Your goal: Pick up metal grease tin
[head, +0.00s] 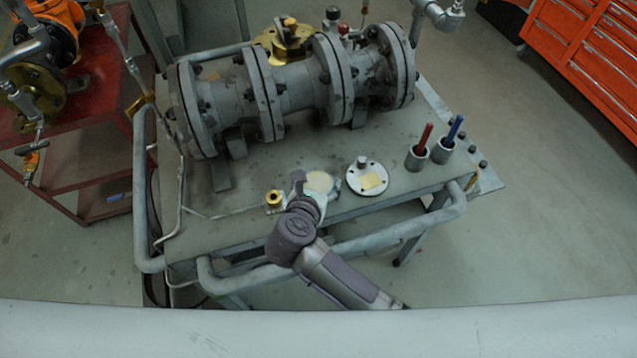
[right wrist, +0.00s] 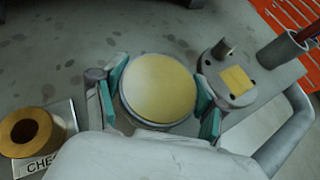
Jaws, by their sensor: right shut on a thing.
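The metal grease tin (right wrist: 158,88) is round, with a pale yellow top and a grey rim. In the right wrist view it sits between the teal-padded fingers of my right gripper (right wrist: 160,100), which is shut on its sides. In the head view the tin (head: 319,181) shows just beyond my right gripper (head: 312,190), near the front edge of the grey bench. I cannot tell whether the tin touches the bench top. My left gripper is not in view.
A round flange plate with a yellow label (head: 367,177) lies close right of the tin. Two cups with a red (head: 418,157) and a blue marker (head: 443,149) stand farther right. A brass ring (head: 274,199) sits left. The large valve pipe (head: 290,85) fills the bench's back.

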